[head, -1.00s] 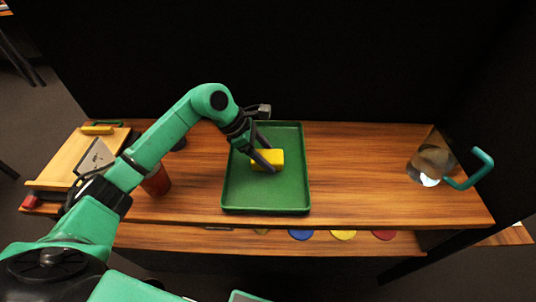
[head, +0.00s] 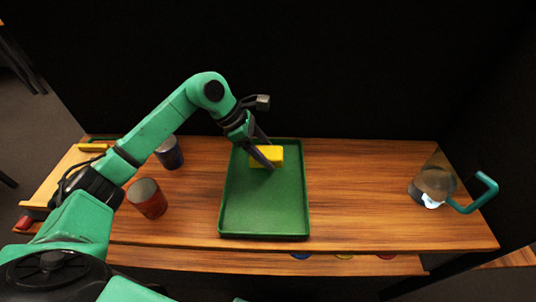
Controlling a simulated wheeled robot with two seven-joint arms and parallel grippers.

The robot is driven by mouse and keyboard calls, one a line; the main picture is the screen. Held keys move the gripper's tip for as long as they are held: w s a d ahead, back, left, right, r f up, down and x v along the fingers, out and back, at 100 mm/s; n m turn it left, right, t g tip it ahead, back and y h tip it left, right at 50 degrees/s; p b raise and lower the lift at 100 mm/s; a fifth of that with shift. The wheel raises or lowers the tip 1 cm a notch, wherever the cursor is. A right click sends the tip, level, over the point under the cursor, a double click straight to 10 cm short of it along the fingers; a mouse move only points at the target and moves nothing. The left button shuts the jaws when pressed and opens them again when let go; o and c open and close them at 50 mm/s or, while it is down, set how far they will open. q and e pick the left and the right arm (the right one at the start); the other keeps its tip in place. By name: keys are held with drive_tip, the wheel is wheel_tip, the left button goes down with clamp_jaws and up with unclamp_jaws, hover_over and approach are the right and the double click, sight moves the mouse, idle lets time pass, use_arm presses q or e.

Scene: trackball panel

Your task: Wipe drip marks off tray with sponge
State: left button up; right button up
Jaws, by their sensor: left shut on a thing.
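The green tray (head: 264,215) lies on the wooden table, left of its middle. The yellow sponge (head: 268,154) is at the far part of the tray, low over its floor or on it; I cannot tell which. My left gripper (head: 266,160) is shut on the sponge, its dark fingers reaching in from the upper left. I make out no drip marks on the bare tray floor at this size; the gripper and sponge hide part of the far end. My right gripper is not in view.
A red-brown cup (head: 147,200) and a dark blue cup (head: 169,155) stand left of the tray, close to my left arm. A clear jug with a teal handle (head: 476,196) stands at the right end. The wooden table (head: 360,190) is clear between tray and jug.

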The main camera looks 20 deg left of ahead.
use_arm(q)
drive_tip(key=shift+r+p, duration=0.6)
drive_tip(key=shift+r, duration=0.8)
